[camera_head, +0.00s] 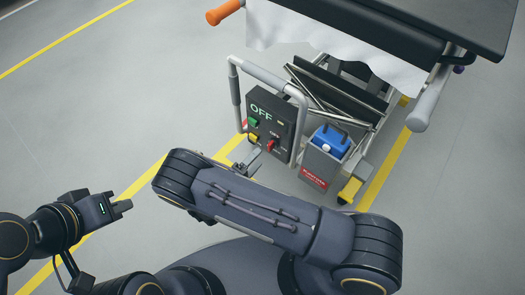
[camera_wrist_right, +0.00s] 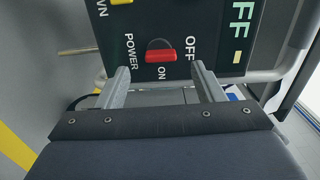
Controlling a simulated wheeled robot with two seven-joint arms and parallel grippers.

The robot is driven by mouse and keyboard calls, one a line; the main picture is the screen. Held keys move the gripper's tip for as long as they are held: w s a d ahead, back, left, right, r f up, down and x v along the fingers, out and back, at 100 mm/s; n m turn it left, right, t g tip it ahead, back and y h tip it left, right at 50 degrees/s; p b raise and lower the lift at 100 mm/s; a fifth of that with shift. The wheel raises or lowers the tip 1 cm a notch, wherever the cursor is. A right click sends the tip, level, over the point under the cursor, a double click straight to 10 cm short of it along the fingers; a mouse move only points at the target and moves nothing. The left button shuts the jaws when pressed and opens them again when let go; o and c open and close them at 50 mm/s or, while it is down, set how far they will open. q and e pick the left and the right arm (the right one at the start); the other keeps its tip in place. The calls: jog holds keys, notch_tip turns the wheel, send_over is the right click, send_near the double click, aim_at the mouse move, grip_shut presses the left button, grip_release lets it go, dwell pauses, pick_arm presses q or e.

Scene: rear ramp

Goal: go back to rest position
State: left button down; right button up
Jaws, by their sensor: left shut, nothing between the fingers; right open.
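My left gripper (camera_head: 122,206) is shut and empty, above the floor at the lower left of the head view. My right gripper (camera_wrist_right: 163,78) is open and empty, its two fingers apart in front of the dark control panel (camera_wrist_right: 215,55). The panel's red power switch (camera_wrist_right: 160,54) lies beyond the fingertips, between them in the picture; no contact shows. In the head view my right arm crosses the lower middle, and its gripper (camera_head: 253,160) is partly hidden beside the panel (camera_head: 284,112). The panel reads OFF in green.
The panel hangs on a cart with a grey tubular handle (camera_head: 235,88). A grey bin (camera_head: 318,165) holding a blue container (camera_head: 331,139) is right of it. A dark tabletop (camera_head: 450,20) with an orange grip (camera_head: 223,12) is above. Floor at left is clear.

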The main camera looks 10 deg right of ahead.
jog(key=shift+v, duration=0.95)
jog(key=s+d+r+m+g+y, duration=0.35)
jog(key=d+r+m+g, duration=0.35)
jog(key=m, duration=0.5)
jog(key=s+d+r+m+g+y, duration=0.2)
jog(key=d+r+m+g+y, duration=0.3)
jog(key=r+m, duration=0.5)
jog(key=s+d+r+m+t+y, duration=0.2)
jog(key=s+r+m+t+y, duration=0.7)
jog(key=m, duration=1.5)
jog(key=s+r+g+p, duration=0.2)
jog(key=s+r+p, duration=0.1)
jog(key=r+p, duration=2.7)
notch_tip(320, 180, up, 4)
jog(key=shift+s+f+n+p, duration=0.15)
jog(key=shift+n+p, duration=0.15)
jog(key=shift+p, duration=0.1)
jog(key=shift+y, duration=0.25)
